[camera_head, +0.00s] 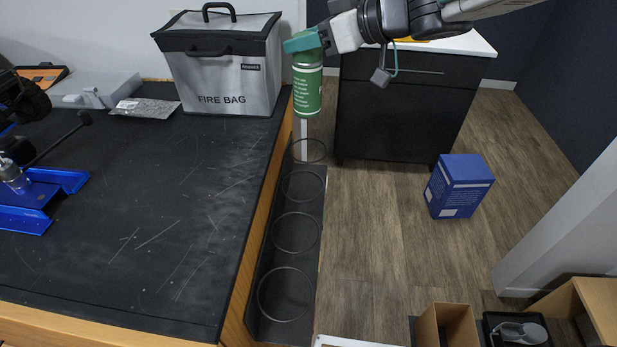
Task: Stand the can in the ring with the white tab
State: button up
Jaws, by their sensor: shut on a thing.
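A green can (307,92) with white print hangs upright at the top middle. My gripper (304,43), with teal fingers, is shut on its upper end. A row of several thin dark rings runs along a narrow dark shelf (318,215) beside the bench. The far ring (309,161) is just below the can in the picture; nearer ones are a second ring (302,202), a third ring (296,253) and the nearest ring (286,321). All look empty. A white strip (304,129) shows by the far ring; I cannot tell whether it is the tab.
A grey fire bag (222,85) stands on the black bench (150,220), close left of the can. Blue parts (40,200) lie at the bench's left. A blue box (459,187) stands on the open wooden floor. A dark cabinet (405,115) is behind the can.

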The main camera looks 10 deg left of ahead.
jog(key=shift+s+a+r, duration=0.1)
jog(key=shift+s+r, duration=0.35)
jog(key=shift+s, duration=0.15)
jog(key=f, duration=1.8)
jog(key=shift+w+d+f, duration=0.1)
jog(key=shift+d+f, duration=0.1)
jog(key=shift+f, duration=0.15)
jog(key=o, duration=1.4)
jog(key=shift+d+r, duration=0.1)
jog(key=shift+r, duration=0.1)
jog(key=v, duration=1.1)
jog(key=shift+d+r, duration=0.1)
jog(key=shift+d, duration=0.25)
